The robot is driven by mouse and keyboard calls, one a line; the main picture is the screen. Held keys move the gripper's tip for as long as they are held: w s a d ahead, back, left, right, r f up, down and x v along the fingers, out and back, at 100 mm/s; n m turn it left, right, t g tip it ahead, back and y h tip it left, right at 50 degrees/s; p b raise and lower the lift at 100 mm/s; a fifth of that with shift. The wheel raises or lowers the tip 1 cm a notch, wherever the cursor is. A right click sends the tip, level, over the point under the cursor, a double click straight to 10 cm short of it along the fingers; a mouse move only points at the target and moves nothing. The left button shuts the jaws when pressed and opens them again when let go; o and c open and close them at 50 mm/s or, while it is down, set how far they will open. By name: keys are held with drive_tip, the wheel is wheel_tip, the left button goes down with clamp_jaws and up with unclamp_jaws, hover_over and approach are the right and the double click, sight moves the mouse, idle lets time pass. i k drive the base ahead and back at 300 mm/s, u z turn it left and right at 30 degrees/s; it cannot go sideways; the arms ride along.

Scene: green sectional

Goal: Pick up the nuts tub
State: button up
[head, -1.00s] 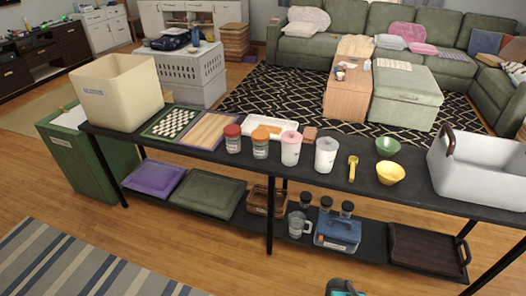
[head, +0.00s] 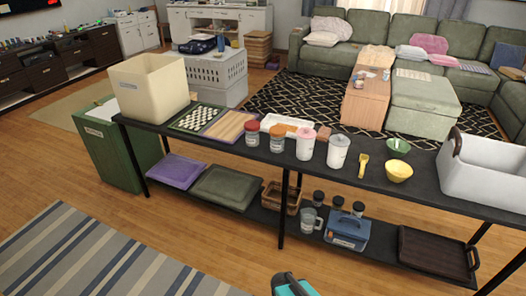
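Several tubs stand in a row on the dark table: a jar with a red lid (head: 251,134), a jar with an orange lid (head: 278,138), a canister with a pink lid (head: 305,144) and one with a white lid (head: 338,151). Their labels are too small to read, so I cannot tell which is the nuts tub. A teal and dark end part of my arm, seemingly my gripper (head: 291,285), shows at the bottom edge, in front of the table and apart from the tubs. Its fingertips are not clear.
The floor in front is clear.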

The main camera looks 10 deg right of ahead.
sight(304, 149)
drive_tip(key=z, duration=0.05)
drive_tip(key=k, duration=0.25)
drive_tip(key=u, duration=1.35)
drive_tip(key=k, duration=0.4)
drive_tip(key=u, duration=0.45)
drive_tip(key=k, duration=0.9)
drive_tip(key=u, duration=0.1)
drive_tip(key=i, duration=0.4)
drive_tip(key=z, duration=0.75)
drive_tip(key=i, duration=0.55)
drive_tip(key=z, duration=0.3)
drive_tip(key=i, duration=0.9)
